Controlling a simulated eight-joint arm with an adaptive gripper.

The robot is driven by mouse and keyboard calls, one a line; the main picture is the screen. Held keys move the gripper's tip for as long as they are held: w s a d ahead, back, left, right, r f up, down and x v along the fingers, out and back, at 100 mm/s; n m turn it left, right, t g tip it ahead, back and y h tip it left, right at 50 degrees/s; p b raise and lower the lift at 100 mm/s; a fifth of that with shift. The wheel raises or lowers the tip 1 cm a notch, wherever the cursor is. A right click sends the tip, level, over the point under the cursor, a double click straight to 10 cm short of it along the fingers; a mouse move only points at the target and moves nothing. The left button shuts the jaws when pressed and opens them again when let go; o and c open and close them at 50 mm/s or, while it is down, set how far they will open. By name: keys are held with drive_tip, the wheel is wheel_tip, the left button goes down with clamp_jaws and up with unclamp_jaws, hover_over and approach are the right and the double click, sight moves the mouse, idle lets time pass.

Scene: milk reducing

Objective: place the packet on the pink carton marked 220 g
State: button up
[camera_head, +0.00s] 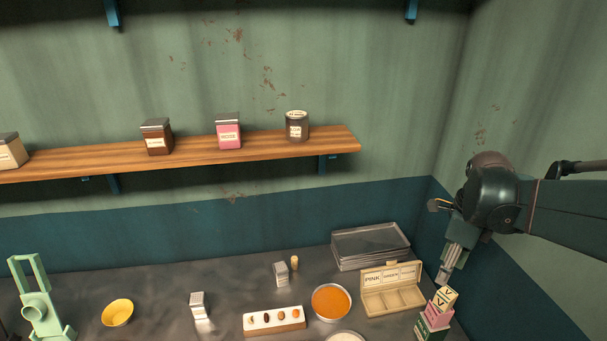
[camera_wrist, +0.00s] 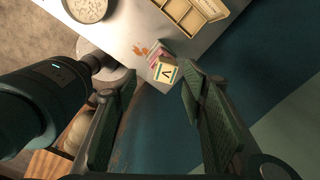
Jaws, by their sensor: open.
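A small cream packet with a green edge and a dark V mark (camera_head: 446,298) is at the top of a stack at the lower right. It appears to sit on a pink carton (camera_head: 437,315), turned slightly against it. Any 220 g marking is too small to read. A green carton (camera_head: 430,331) is under the pink one. My gripper (camera_head: 444,279) points down just above the packet. In the wrist view my gripper (camera_wrist: 160,88) is open, with the packet (camera_wrist: 167,73) apart from and beyond its fingertips, and the pink carton (camera_wrist: 155,55) partly showing behind it.
A divided wooden box (camera_head: 392,305) stands left of the stack, with metal trays (camera_head: 370,242) behind it. A bowl of orange contents (camera_head: 331,302) and a sample board (camera_head: 274,325) are farther left. The wall is close on the right.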

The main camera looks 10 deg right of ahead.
drive_tip(key=s+a+r+n+t, duration=0.1)
drive_tip(key=a+r+n+t, duration=0.1)
drive_tip(key=a+n, duration=1)
drive_tip(key=s+a+r+n+t, duration=0.2)
drive_tip(key=a+r+n+t, duration=0.1)
drive_tip(key=a+n, duration=1)
drive_tip(key=n+t, duration=0.1)
drive_tip(key=n, duration=0.2)
drive_tip(key=shift+t, duration=0.3)
